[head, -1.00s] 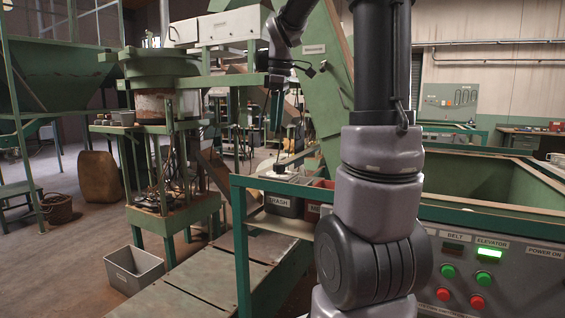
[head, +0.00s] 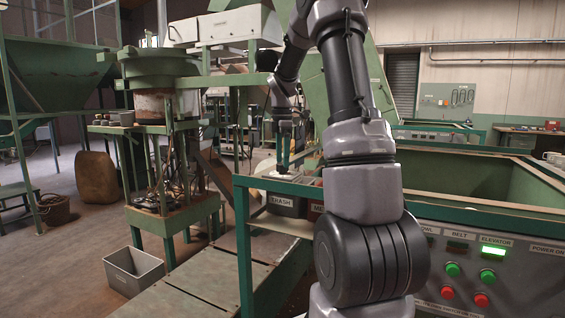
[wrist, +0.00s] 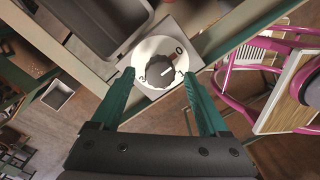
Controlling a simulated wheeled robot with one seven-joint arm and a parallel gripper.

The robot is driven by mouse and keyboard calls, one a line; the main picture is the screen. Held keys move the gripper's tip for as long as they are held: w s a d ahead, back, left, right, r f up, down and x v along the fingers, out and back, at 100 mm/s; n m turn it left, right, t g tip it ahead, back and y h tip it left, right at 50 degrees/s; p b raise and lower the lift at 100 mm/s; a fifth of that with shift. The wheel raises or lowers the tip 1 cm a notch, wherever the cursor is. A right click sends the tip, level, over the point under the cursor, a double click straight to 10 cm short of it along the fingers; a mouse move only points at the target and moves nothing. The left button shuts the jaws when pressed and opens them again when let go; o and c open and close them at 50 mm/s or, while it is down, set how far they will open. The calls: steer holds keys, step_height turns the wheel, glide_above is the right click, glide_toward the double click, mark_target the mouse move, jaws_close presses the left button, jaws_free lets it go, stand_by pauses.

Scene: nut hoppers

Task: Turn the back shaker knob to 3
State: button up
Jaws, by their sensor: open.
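The shaker knob (wrist: 158,71) is a dark grey ribbed knob on a round white dial with numbers, set on a light plate. A red mark on it points to the upper right, roughly toward the 0. In the head view only the pale dial plate (head: 291,176) shows, at the rail's far end. My gripper (wrist: 158,74) is open, with one green fingertip on each side of the knob at the dial's near edge. I cannot tell whether the fingers touch it. In the head view my gripper (head: 284,160) points down just above the dial.
A grey TRASH bin (head: 286,206) sits right beside the dial. The green rail frame (head: 240,240) runs along the near side. A control panel (head: 470,270) with red and green buttons is at right. A grey crate (head: 134,273) lies on the floor.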

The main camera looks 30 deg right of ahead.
steer(key=shift+f, duration=0.8)
jaws_close()
